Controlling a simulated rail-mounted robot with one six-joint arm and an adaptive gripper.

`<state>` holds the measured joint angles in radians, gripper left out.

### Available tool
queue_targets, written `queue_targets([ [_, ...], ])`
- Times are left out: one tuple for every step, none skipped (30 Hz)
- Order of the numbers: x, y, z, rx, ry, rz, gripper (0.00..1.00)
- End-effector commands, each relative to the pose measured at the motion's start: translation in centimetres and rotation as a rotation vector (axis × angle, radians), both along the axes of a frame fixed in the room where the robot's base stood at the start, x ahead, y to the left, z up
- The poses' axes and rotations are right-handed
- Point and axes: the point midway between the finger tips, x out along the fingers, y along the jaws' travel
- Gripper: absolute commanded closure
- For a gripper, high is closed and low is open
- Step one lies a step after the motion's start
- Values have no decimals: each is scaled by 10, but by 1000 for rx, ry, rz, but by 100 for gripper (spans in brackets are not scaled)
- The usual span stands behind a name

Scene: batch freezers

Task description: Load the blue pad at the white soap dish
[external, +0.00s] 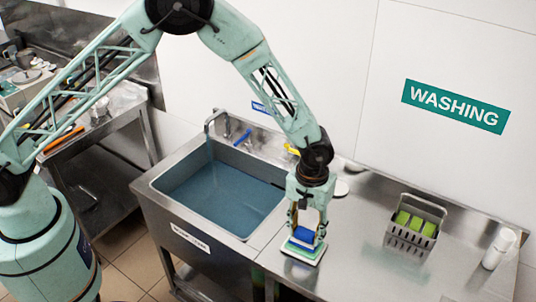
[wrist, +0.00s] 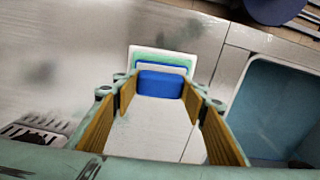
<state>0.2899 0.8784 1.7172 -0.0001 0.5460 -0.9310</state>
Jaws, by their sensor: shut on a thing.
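My gripper (external: 306,234) points down over the steel counter, just right of the sink. Its fingers are closed on the blue pad (external: 303,233), which also shows between the fingertips in the wrist view (wrist: 160,84). The white soap dish (external: 292,254) lies flat on the counter directly below the pad. In the wrist view the dish's white rim (wrist: 161,51) and a green band inside it show beyond the pad. The pad hides part of the dish. I cannot tell whether the pad touches it.
A water-filled sink (external: 215,190) is left of my gripper. A grey basket (external: 409,240) with green pads (external: 413,222) stands to the right. A white bottle (external: 498,248) stands at the far right. Counter between dish and basket is clear.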

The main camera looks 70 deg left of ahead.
Motion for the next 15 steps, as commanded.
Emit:
queue_targets([
  [0,0,-1,0,0,0,69],
  [0,0,-1,0,0,0,69],
  [0,0,-1,0,0,0,69],
  [0,0,-1,0,0,0,69],
  [0,0,-2,0,0,0,69],
  [0,0,-2,0,0,0,69],
  [0,0,-2,0,0,0,69],
  [0,0,-2,0,0,0,69],
  [0,0,-2,0,0,0,69],
  [0,0,-3,0,0,0,69],
  [0,0,-3,0,0,0,69],
  [0,0,-3,0,0,0,69],
  [0,0,-4,0,0,0,69],
  [0,0,-4,0,0,0,69],
  [0,0,-4,0,0,0,69],
])
